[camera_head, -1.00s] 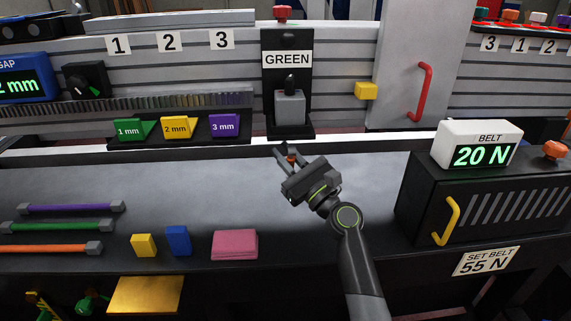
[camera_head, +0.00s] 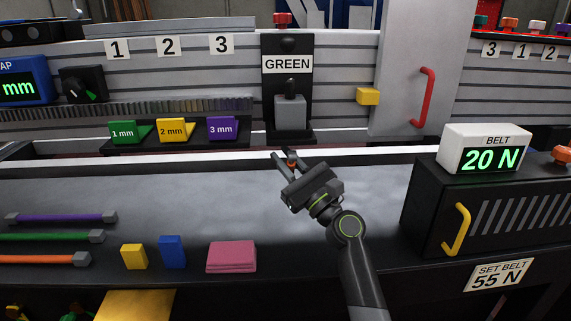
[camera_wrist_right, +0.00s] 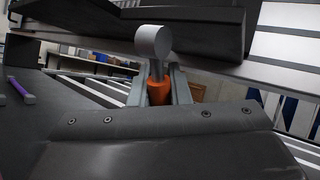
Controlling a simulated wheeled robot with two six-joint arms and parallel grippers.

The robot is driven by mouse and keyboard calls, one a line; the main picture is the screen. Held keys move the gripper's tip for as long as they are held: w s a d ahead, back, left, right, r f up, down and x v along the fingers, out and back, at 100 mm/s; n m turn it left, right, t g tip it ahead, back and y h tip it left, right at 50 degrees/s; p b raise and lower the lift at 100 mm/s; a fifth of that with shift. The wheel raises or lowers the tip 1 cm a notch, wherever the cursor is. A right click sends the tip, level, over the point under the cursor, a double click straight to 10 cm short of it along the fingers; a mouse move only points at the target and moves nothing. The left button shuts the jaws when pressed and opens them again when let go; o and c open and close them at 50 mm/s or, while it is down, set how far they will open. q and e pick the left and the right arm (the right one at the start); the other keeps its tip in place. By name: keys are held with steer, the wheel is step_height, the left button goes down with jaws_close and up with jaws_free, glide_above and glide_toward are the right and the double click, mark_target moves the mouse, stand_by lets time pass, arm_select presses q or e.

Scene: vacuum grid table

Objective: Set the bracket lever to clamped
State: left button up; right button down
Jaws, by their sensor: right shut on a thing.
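My right gripper (camera_head: 290,160) is at the back edge of the dark worktop, below the black GREEN panel. It is shut on a small lever (camera_wrist_right: 158,88) with an orange part and a grey, rounded end. In the wrist view the orange part sits between the two fingers and the grey end sticks up above them. In the head view only a small orange spot of the lever (camera_head: 291,163) shows between the fingers. The bracket is not clearly seen, and I cannot tell the lever's setting. My left gripper is not in view.
The black GREEN panel (camera_head: 288,100) stands just behind the gripper. Gap blocks, such as the purple one (camera_head: 222,128), sit to its left. A pink block (camera_head: 231,257) lies on the worktop. The belt box (camera_head: 425,215) stands at right. The middle worktop is clear.

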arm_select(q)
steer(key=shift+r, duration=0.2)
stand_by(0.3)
arm_select(e)
steer(key=c, duration=1.3)
jaws_free()
steer(key=shift+c, duration=0.2)
steer(key=shift+s+d+f, duration=0.2)
steer(key=shift+s+f, duration=0.05)
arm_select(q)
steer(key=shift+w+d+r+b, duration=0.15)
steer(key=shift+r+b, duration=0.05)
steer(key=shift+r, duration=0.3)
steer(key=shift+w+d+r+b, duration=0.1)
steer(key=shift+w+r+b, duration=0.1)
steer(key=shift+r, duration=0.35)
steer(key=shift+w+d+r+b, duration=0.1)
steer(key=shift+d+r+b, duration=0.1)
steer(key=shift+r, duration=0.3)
arm_select(e)
steer(key=v, duration=1.1)
steer(key=shift+d, duration=0.1)
steer(key=shift+c, duration=0.2)
